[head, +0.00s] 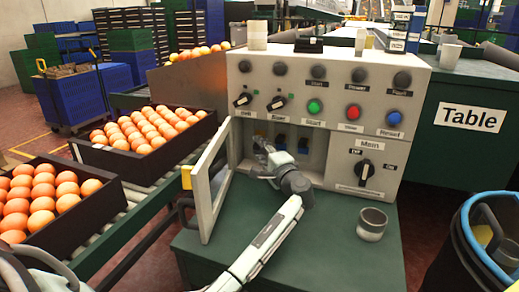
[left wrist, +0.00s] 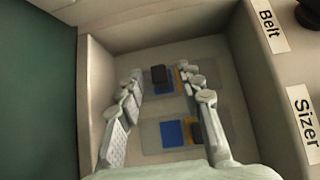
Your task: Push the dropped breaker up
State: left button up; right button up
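The open breaker box (head: 318,160) is a recess in the pale control panel, with its door (head: 209,185) swung out to the left. My left gripper (head: 262,153) reaches into it from below and hides part of it. In the left wrist view, turned sideways, two breakers show. The one on the Belt side has its dark toggle (left wrist: 158,75) toward the picture's left, the panel's lower side. The other breaker's toggle (left wrist: 195,131) lies to the right, its upper side. My left gripper's fingers (left wrist: 160,84) are spread on either side of the Belt-side breaker; contact cannot be told.
Knobs and coloured buttons (head: 315,107) sit above the recess, and the Main switch (head: 365,171) is to its right. A grey cup (head: 372,224) stands on the green table in front. Orange crates (head: 145,133) line the left.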

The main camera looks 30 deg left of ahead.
pick_arm(q)
jog(key=shift+w+a, duration=0.1)
jog(key=shift+a, duration=0.1)
jog(key=shift+c, duration=0.5)
grip_shut()
jog(key=shift+r, duration=0.1)
notch_tip(320, 180, up, 4)
jog(key=shift+f+p, duration=0.25)
jog(key=shift+p, duration=0.9)
pick_arm(e)
jog(key=s+d+f+m+g+h, duration=0.1)
jog(key=s+d+f+g, duration=0.3)
jog(key=s+d, duration=0.1)
jog(key=shift+s+h, duration=0.3)
jog(key=shift+s, duration=0.35)
jog(key=shift+d, duration=0.1)
